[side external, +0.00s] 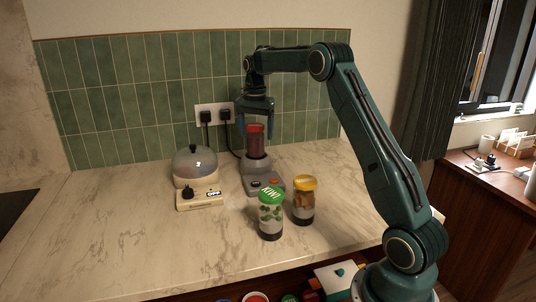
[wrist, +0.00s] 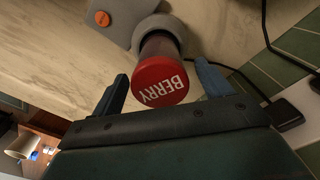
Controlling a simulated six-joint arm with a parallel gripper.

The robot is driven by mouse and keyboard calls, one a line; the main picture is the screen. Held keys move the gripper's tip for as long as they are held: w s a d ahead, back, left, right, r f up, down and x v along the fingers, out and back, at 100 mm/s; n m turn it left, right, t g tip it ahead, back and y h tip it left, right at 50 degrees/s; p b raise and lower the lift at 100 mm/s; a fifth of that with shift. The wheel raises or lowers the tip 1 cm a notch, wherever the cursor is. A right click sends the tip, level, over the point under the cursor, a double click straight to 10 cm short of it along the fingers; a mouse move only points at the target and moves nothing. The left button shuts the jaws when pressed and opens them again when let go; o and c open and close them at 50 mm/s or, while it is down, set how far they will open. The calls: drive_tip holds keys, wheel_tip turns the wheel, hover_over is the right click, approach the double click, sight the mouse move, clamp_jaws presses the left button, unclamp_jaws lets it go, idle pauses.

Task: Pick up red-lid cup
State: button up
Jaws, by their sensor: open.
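The red-lid cup (side external: 255,141) stands upright on the grey blender base (side external: 262,178) near the tiled wall. In the wrist view its red lid (wrist: 160,81) reads "BERRY" and lies between the two fingers, with the dark cup body partly visible behind it. My gripper (side external: 257,112) is above the cup, pointing down, with its fingers apart. In the wrist view my gripper (wrist: 163,88) is open, one finger on each side of the lid, with visible gaps. Nothing is held.
A green-lid cup (side external: 271,217) marked "KIWI" and a yellow-lid cup (side external: 303,203) stand in front on the counter. A domed cooker (side external: 195,168) with a dial is left of the blender base. Plugs and cords (side external: 216,116) are on the wall behind. The counter's left side is clear.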

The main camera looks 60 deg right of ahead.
sight(256, 138)
drive_tip(key=shift+f, duration=1.65)
drive_tip(key=shift+r, duration=0.1)
drive_tip(key=c, duration=1.4)
drive_tip(key=shift+r, duration=5)
